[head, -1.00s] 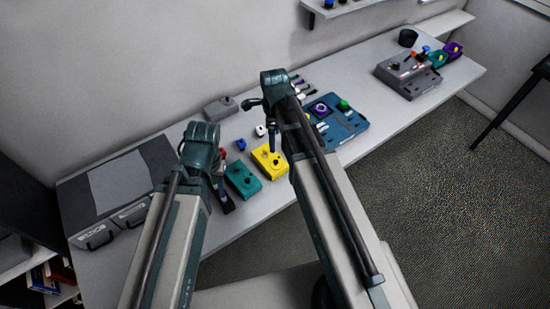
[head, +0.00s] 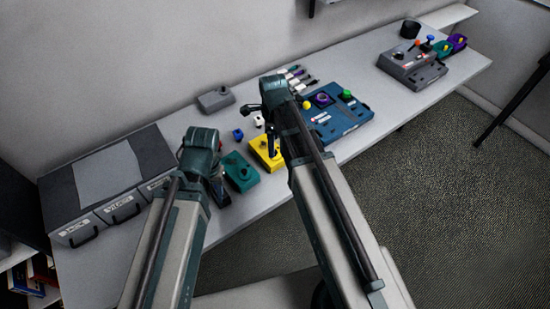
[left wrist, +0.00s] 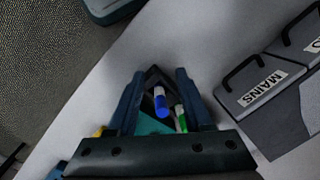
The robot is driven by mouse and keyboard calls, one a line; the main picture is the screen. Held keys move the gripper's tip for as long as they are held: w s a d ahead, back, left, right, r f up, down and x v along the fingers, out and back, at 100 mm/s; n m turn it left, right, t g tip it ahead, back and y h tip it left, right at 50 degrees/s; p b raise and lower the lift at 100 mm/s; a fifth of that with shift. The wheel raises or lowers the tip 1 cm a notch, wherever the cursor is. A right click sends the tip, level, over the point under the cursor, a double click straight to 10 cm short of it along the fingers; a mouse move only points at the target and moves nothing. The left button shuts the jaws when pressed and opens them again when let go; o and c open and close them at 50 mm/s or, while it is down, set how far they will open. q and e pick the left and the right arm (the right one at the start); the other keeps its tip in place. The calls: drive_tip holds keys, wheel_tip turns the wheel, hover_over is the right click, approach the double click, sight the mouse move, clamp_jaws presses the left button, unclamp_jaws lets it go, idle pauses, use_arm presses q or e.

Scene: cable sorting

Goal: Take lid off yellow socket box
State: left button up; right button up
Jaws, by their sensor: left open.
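The yellow socket box (head: 258,155) sits on the table in the head view, with a dark round knob on top. My right gripper (head: 271,138) hangs over its far right part, partly hidden by its own arm; its jaws do not show clearly. A teal box (head: 241,173) with a dark knob sits left of the yellow one. My left gripper (head: 221,188) is beside the teal box, pointing down. In the left wrist view its fingers (left wrist: 156,92) are apart, with a blue-ended connector (left wrist: 160,103) and a green one (left wrist: 181,119) visible beyond or between them.
A blue panel (head: 350,126) lies right of the yellow box. Grey drawers (head: 125,204) stand at the left, and a grey box (head: 215,99) at the back. A grey switch unit (head: 412,70) is at the far right. Bare tabletop lies between the panel and that unit.

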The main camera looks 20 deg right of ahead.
use_arm(q)
wheel_tip(320, 180, down, 5)
drive_tip(key=b, duration=0.5)
drive_tip(key=shift+f, duration=0.1)
use_arm(e)
drive_tip(key=f, duration=0.5)
drive_tip(key=shift+w+d+f, duration=0.1)
drive_tip(key=shift+d+f, duration=0.05)
drive_tip(key=shift+d, duration=0.15)
clamp_jaws()
